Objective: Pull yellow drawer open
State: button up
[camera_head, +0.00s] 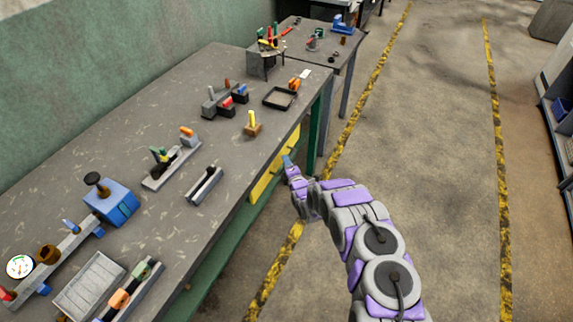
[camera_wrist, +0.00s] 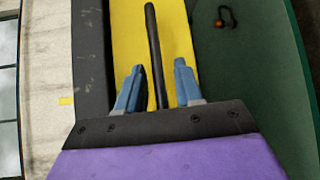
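The yellow drawer front (camera_head: 262,184) is set in the side of the grey workbench, below its top edge. It also fills the middle of the wrist view (camera_wrist: 182,45), with a long black bar handle (camera_wrist: 152,40) on it. My gripper (camera_head: 287,162) is beside the drawer front. In the wrist view its two blue fingers (camera_wrist: 159,68) are apart, one on each side of the handle, with gaps showing on both sides. How deep the fingertips reach past the handle I cannot tell. Part of the drawer is hidden behind my gripper in the head view.
The workbench top (camera_head: 165,105) holds tool racks, a blue box (camera_head: 112,204) and a black tray (camera_head: 280,98). A green panel (camera_wrist: 240,80) lies right of the drawer in the wrist view. A second table stands behind. The floor (camera_head: 430,130) to the right is clear.

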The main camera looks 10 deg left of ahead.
jog(key=shift+w+a+f, duration=0.1)
jog(key=shift+w+a, duration=0.1)
jog(key=shift+w, duration=0.15)
grip_shut()
dwell(0.6)
